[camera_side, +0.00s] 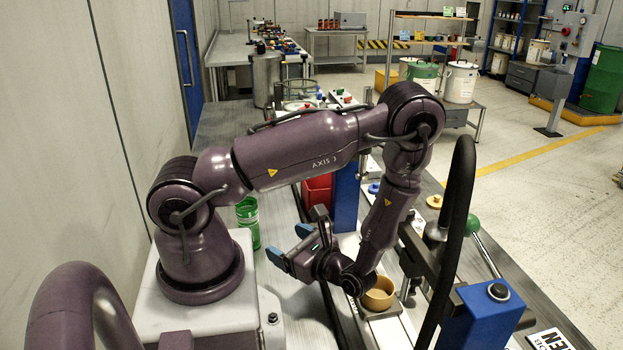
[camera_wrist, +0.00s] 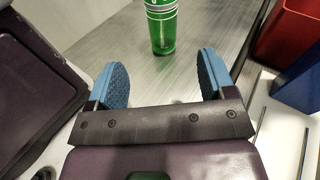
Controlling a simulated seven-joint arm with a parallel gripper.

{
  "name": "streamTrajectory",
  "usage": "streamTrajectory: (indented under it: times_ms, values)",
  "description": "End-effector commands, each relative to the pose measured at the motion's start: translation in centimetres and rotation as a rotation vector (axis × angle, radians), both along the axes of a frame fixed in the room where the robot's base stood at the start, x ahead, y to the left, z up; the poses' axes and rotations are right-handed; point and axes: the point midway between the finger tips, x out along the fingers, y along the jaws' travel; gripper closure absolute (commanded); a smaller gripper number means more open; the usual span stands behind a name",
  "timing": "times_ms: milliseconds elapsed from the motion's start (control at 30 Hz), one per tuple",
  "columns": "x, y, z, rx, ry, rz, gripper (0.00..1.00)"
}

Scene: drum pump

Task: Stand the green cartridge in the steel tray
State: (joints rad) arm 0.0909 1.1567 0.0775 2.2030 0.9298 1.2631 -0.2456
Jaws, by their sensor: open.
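The green cartridge (camera_side: 248,222) stands upright on the bench beside my base in the side view, with a pale band around its upper part. In the wrist view the cartridge (camera_wrist: 162,30) stands beyond my fingertips, between their lines, its top cut off by the frame edge. My gripper (camera_side: 291,246) is open and empty, its blue fingers pointing toward the cartridge with a gap between. In the wrist view my gripper (camera_wrist: 160,68) shows both blue pads wide apart. I cannot pick out the steel tray with certainty in either view.
A red bin (camera_side: 317,190) and a blue post (camera_side: 347,185) stand behind my gripper; the bin also shows in the wrist view (camera_wrist: 283,30). A tan cup (camera_side: 379,295) sits by my wrist. The brushed-metal surface (camera_wrist: 110,50) around the cartridge looks clear.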

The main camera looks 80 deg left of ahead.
Motion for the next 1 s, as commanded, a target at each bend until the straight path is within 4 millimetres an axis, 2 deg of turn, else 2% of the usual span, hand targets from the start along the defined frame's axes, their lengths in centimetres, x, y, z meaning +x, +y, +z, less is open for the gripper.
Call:
streamTrajectory:
  times_ms: [33,200,500,767,900,1000]
  values:
    - [1.1,-0.6,1.3,-0.022,-0.085,0.042,0.24]
    - [3.4,-2.8,5.5,-0.121,-0.359,0.189,0.24]
    - [5.9,-6.9,13.4,-0.363,-0.849,0.389,0.24]
    - [6.3,-10.3,20.5,-0.627,-1.276,0.488,0.24]
    - [5.8,-12.0,24.2,-0.775,-1.485,0.51,0.24]
    - [5.3,-12.8,26.2,-0.863,-1.6,0.512,0.24]
